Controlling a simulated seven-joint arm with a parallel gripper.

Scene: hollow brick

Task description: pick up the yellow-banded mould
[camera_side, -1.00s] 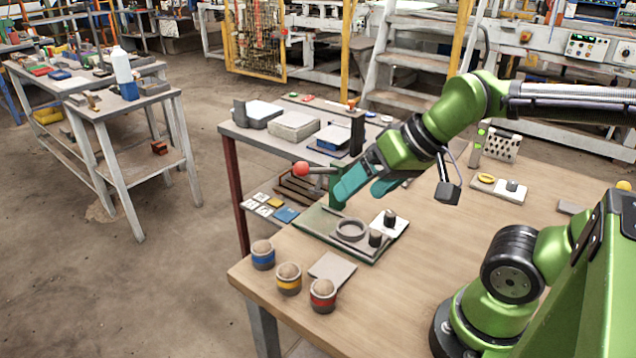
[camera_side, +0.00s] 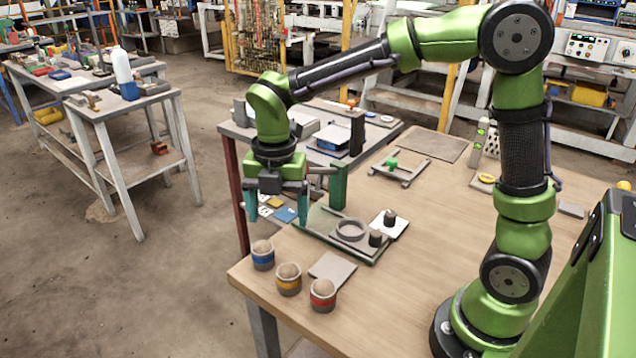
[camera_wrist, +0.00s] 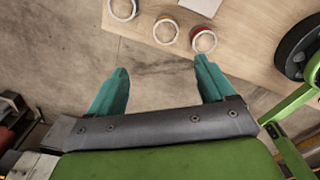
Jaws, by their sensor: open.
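The yellow-banded mould (camera_side: 288,279) is a small grey cup with brown filling. It stands upright on the wooden table between the blue-banded mould (camera_side: 263,255) and the red-banded mould (camera_side: 323,296). My gripper (camera_side: 276,214) points down with its teal fingers apart and empty, higher than the moulds and behind them in the side view. In the wrist view the yellow-banded mould (camera_wrist: 165,31) is in the middle of the row, beyond the open fingertips (camera_wrist: 162,68). Bare floor shows between the fingers there.
A flat grey plate (camera_side: 332,268) lies right of the moulds. Behind it is a green fixture tray (camera_side: 318,232) with a grey ring (camera_side: 351,230), a black knob (camera_side: 376,239) and a green post (camera_side: 339,186). The table's front and left edges are close to the moulds.

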